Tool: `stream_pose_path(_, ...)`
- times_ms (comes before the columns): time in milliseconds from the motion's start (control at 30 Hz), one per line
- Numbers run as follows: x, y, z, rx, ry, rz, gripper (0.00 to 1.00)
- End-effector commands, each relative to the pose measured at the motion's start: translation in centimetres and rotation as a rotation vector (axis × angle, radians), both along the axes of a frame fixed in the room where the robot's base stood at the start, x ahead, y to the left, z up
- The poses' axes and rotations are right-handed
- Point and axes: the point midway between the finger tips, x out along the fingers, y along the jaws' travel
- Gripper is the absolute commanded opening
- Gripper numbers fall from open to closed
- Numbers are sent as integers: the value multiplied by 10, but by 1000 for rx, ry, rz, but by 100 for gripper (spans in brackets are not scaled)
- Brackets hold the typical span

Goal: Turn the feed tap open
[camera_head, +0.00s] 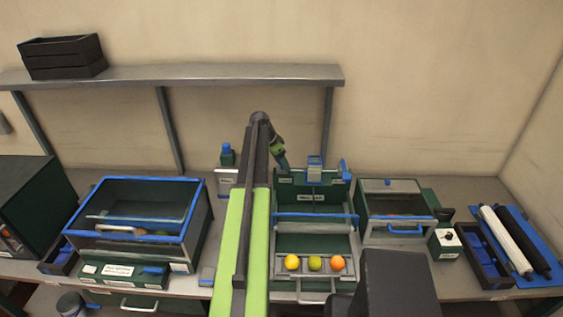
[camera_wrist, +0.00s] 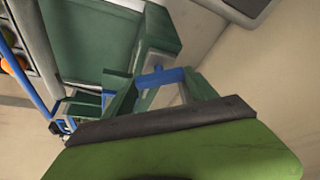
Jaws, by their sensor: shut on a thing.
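The blue tap handle (camera_wrist: 168,77) shows in the wrist view as a short bar on a small post, beside a green housing (camera_wrist: 158,35). My gripper (camera_wrist: 163,90) has its two green fingers on either side of this bar and is shut on it. In the head view my gripper (camera_head: 284,165) is at the upper left corner of the green feed unit (camera_head: 312,193). There the handle in my gripper cannot be made out clearly. How far the tap is turned cannot be told.
An orange-yellow fruit (camera_head: 292,262), a green one (camera_head: 315,263) and an orange one (camera_head: 337,263) lie in the unit's front tray. A blue-framed clear bin (camera_head: 190,225) stands left, a smaller cabinet (camera_head: 395,210) right. A shelf (camera_head: 200,75) runs along the wall.

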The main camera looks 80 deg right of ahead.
Motion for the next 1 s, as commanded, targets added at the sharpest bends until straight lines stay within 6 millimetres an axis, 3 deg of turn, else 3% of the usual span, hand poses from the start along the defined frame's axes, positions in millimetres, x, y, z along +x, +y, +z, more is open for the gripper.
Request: stream_pose_path(1000, -3, 5, -1, 5, -6, 850, 25)
